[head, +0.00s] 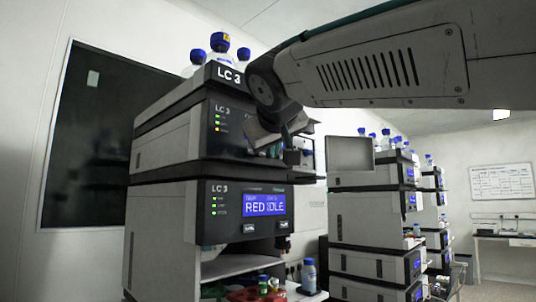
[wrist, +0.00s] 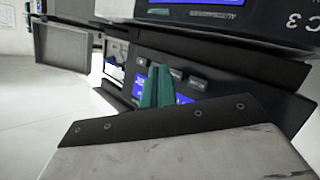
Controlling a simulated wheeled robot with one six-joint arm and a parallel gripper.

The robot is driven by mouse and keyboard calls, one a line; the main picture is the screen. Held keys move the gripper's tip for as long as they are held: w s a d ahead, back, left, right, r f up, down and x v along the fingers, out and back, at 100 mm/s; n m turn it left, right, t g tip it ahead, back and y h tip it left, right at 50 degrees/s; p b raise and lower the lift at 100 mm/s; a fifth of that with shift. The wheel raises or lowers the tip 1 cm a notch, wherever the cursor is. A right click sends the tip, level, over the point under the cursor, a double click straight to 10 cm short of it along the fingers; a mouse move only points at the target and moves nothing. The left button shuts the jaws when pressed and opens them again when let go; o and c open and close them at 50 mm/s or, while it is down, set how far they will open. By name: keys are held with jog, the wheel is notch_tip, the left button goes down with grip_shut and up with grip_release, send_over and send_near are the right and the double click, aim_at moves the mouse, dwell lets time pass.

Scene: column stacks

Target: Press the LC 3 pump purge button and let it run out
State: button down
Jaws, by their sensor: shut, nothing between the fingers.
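The LC 3 stack (head: 165,140) stands at centre left in the head view, with dark fronts on its modules. Its lower module has a blue screen (head: 264,204) reading "RED IDLE" and small dark buttons (head: 250,227) below it. My gripper (wrist: 160,72) is shut and empty, its teal fingers pointing at a module front in the wrist view. A blue screen (wrist: 140,92) lies partly behind the fingers, with small dark buttons (wrist: 197,84) to their right. I cannot tell which is the purge button or whether the fingertips touch the panel. My arm hides part of the upper module.
Blue-capped bottles (head: 221,52) stand on top of the stack. A dark window (head: 85,130) is at left.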

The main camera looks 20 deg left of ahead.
jog(key=shift+a, duration=0.1)
jog(key=shift+w+a, duration=0.1)
jog(key=shift+a, duration=0.15)
jog(key=shift+w+a, duration=0.2)
jog(key=shift+a, duration=0.2)
dwell(0.7)
jog(key=shift+s+d, duration=0.1)
jog(key=shift+d, duration=0.05)
jog(key=shift+s+d, duration=0.2)
jog(key=shift+d, duration=0.4)
jog(key=d, duration=0.1)
jog(key=s+d, duration=0.1)
jog(key=d, duration=0.1)
jog(key=s+d, duration=0.1)
jog(key=shift+d, duration=0.35)
dwell(0.8)
